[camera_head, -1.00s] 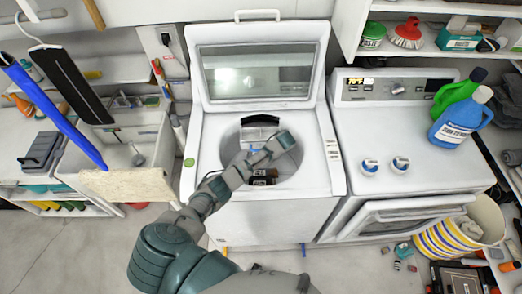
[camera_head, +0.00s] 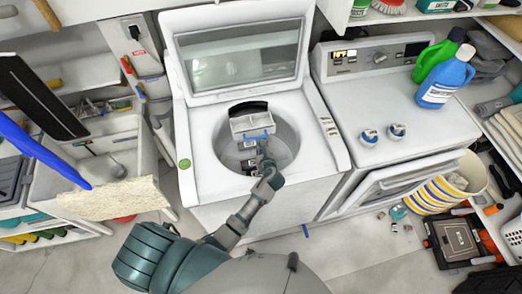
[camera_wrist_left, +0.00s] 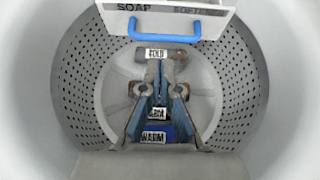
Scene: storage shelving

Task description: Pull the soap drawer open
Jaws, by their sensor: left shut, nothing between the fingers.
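The white soap drawer (camera_head: 250,121) sits at the back of the washer's round opening in the head view. A blue handle (camera_head: 256,135) runs along its front. In the left wrist view the drawer (camera_wrist_left: 205,27) is at the top, labelled SOAP on its left, with its blue handle (camera_wrist_left: 164,39) arching below. My left gripper (camera_head: 263,150) is inside the opening, just below the handle and pointing towards the back. In the wrist view the left gripper (camera_wrist_left: 163,85) is shut and empty, below the handle and apart from it in the picture. My right gripper is not in view.
The washer's raised lid (camera_head: 240,60) stands behind the opening. The opening's rim surrounds my left gripper. Small labelled parts, one reading WARM (camera_wrist_left: 153,137), show low in the drum. A dryer (camera_head: 380,110) with detergent bottles (camera_head: 445,80) stands at the right.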

